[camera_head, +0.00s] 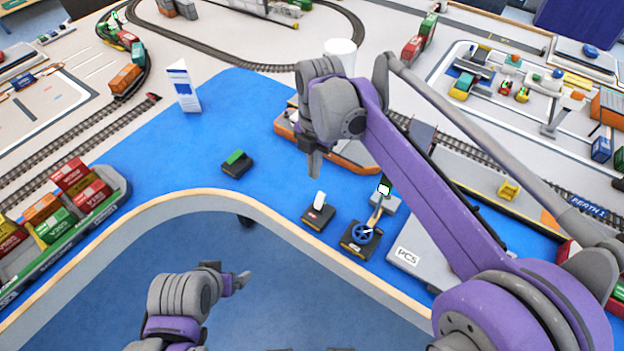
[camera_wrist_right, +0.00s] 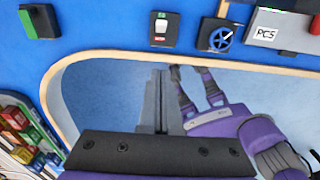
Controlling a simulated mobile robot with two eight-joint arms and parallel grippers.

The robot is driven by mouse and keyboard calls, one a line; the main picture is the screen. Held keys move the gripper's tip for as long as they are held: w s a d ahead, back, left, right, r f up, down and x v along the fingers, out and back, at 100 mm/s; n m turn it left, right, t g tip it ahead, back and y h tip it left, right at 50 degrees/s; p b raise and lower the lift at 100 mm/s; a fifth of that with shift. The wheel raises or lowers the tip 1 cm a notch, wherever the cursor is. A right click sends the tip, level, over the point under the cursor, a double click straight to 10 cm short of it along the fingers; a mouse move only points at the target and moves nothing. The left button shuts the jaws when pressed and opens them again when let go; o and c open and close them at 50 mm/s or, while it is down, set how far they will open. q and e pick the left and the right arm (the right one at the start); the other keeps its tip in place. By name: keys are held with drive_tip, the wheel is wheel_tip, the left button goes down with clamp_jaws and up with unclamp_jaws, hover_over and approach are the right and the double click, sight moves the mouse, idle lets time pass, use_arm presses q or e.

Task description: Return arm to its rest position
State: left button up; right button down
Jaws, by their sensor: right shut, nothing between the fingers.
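My right arm reaches in from the right over the blue table, and its gripper (camera_head: 314,162) hangs above the blue top, beyond the curved wooden edge. In the right wrist view its fingers (camera_wrist_right: 158,98) lie together, shut and empty, with the curved edge and blue floor behind them. My left gripper (camera_head: 242,280) is low at the bottom left, over the blue floor inside the curve, apart from the table.
On the blue table stand a box with a green top (camera_head: 237,163), a box with a white switch (camera_head: 319,213), a blue handwheel (camera_head: 362,234) and a grey PCS box (camera_head: 408,255). A white cup (camera_head: 341,50) stands behind my right arm.

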drive_tip(key=shift+r, duration=0.3)
drive_tip(key=shift+d, duration=0.1)
drive_tip(key=s+d+f+m+t+p, duration=0.1)
drive_tip(key=s+d+f+m+t, duration=0.2)
drive_tip(key=s+d+m, duration=0.5)
drive_tip(key=s+d+f+m+t+p, duration=0.1)
drive_tip(key=s+d+f+m+t, duration=0.2)
drive_tip(key=s+d+m, duration=0.5)
drive_tip(key=s+f+m, duration=0.1)
drive_tip(key=s+m, duration=0.2)
drive_tip(key=m, duration=0.9)
drive_tip(key=shift+s+f+m+p, duration=0.25)
drive_tip(key=shift+f+m+p, duration=0.1)
drive_tip(key=shift+m, duration=0.05)
